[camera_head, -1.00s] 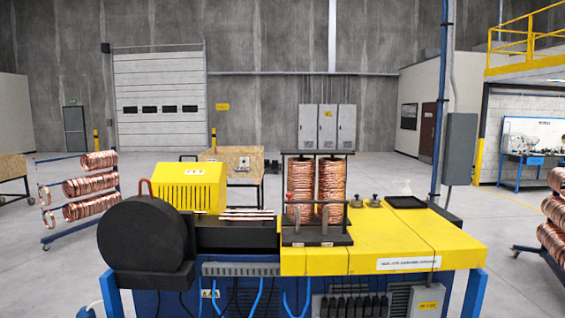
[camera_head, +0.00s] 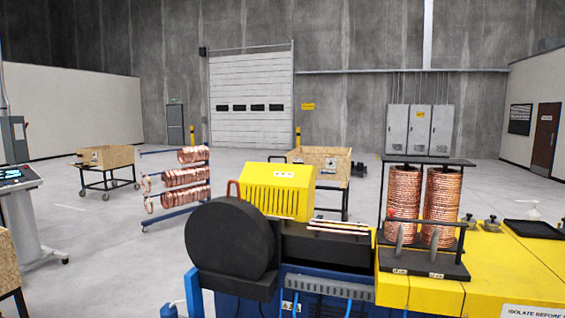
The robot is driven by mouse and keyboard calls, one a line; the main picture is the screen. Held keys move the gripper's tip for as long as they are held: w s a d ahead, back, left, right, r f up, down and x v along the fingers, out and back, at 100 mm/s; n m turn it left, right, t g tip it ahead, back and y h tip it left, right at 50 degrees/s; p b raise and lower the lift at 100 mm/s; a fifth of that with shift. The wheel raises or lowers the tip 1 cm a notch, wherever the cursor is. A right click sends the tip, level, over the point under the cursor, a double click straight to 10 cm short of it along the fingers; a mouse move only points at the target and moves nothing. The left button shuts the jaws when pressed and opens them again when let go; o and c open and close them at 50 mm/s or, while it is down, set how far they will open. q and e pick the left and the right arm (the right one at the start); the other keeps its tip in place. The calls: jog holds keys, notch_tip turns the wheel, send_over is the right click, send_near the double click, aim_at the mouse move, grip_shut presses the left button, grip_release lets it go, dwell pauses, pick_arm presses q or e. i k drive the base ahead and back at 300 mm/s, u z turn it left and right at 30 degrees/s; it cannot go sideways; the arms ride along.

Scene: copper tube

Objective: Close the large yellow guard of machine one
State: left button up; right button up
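The blue and yellow machine (camera_head: 430,294) stands across the lower right of the head view. A large yellow slotted guard (camera_head: 277,190) sits on its left part, behind a round black housing (camera_head: 230,238), and looks slightly tilted. I cannot tell how far open it is. A copper-coloured handle or tube end (camera_head: 233,186) shows at its left side. Neither of my grippers is in view.
Two upright copper coils (camera_head: 422,205) stand in a black rack on the machine. A coil cart (camera_head: 182,180) and a crate trolley (camera_head: 105,157) stand at left. A control console (camera_head: 20,185) is at the left edge. Grey floor (camera_head: 110,260) is open between.

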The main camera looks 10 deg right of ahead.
aim_at(285, 190)
jog(key=i, duration=1.6)
jog(key=z, duration=0.3)
